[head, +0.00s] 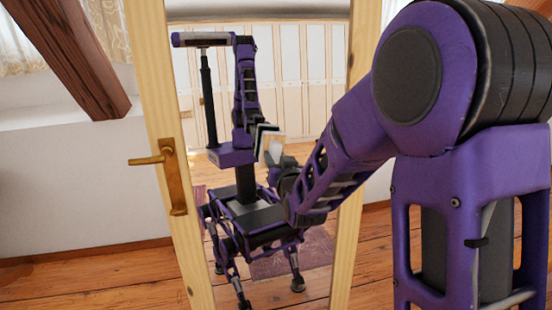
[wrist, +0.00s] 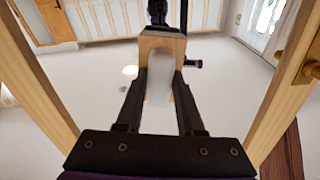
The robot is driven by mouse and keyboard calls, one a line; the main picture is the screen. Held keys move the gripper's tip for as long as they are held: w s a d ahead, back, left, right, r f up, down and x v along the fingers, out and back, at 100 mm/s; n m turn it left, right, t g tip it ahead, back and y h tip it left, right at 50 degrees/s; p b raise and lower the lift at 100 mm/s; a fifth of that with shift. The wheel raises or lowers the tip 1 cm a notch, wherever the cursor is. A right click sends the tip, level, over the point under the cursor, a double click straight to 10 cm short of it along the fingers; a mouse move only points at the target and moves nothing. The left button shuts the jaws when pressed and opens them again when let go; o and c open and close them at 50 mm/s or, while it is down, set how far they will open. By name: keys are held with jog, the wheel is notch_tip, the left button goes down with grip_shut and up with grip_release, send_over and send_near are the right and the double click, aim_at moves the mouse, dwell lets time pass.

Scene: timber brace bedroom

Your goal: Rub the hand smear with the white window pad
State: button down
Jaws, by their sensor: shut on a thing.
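My gripper (wrist: 160,92) is shut on the white window pad (wrist: 159,78), a pale block with a wood-coloured part, held between the two dark fingers. In the head view my gripper (head: 284,165) is small, in front of the mirror (head: 310,100) in its pale wooden frame, and the pad is hard to tell from its reflection. A small whitish spot (wrist: 130,71) shows left of the pad in the wrist view; I cannot tell whether it is the hand smear or a reflection. No smear is clear in the head view. Contact between pad and glass cannot be told.
A brass handle (head: 167,170) sticks out on the frame's left upright, and also shows at the right of the wrist view (wrist: 307,68). A dark timber brace (head: 75,55) slopes at the upper left. Wooden floor (head: 90,275) lies open at the left.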

jog(key=shift+b+x, duration=0.5)
jog(key=shift+x, duration=0.5)
jog(key=d+b, duration=0.1)
jog(key=d, duration=0.1)
jog(key=w+d, duration=0.1)
jog(key=d, duration=0.1)
jog(key=shift+b, duration=0.4)
jog(key=shift+a+f, duration=0.1)
jog(key=shift+a+b, duration=0.1)
jog(key=shift+b, duration=0.3)
jog(key=shift+s+a+r+b, duration=0.2)
jog(key=shift+a+b, duration=0.3)
jog(key=shift+a, duration=0.5)
jog(key=shift+s+a+r+b, duration=0.1)
jog(key=shift+s+a+b, duration=0.25)
jog(key=shift+a, duration=0.65)
jog(key=shift+b+v, duration=0.3)
jog(key=shift+v, duration=2.5)
